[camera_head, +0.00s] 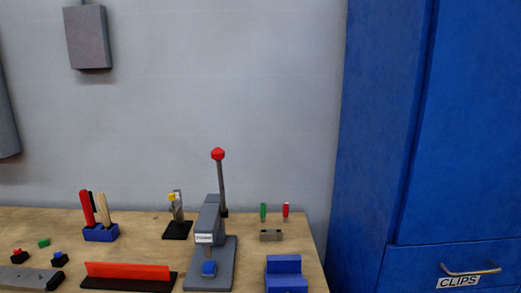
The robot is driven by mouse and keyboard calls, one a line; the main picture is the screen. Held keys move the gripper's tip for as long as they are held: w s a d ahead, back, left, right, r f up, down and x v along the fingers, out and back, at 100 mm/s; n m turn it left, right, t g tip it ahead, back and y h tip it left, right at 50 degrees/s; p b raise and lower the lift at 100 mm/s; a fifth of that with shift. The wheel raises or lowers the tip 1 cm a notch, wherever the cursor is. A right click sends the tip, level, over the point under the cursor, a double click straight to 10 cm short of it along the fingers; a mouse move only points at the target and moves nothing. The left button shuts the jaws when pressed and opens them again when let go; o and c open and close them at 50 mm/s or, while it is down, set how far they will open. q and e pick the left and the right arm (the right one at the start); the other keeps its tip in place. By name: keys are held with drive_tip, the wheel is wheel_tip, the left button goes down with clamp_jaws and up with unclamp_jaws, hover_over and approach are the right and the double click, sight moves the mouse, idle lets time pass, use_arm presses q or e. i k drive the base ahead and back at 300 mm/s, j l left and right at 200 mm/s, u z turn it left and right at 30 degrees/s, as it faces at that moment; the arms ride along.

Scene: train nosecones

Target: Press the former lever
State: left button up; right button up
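The former (208,218) is a grey press with a small white label, standing on a grey base plate (223,262) on the wooden table. Its lever (222,185) points almost straight up from the back of the press and ends in a red knob (218,154). A small blue piece (209,268) sits on the base plate under the press head. Neither of my grippers is in view, and nothing touches the lever.
A blue tool holder (101,233), a black-based device (177,229) and a red bar (128,271) stand left of the former. A tall blue cabinet (385,130) stands beyond the table's right edge.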

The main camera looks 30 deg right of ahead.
sight(217, 154)
drive_tip(key=z, duration=0.8)
drive_tip(key=i+j+u, duration=0.2)
drive_tip(key=i+j, duration=0.15)
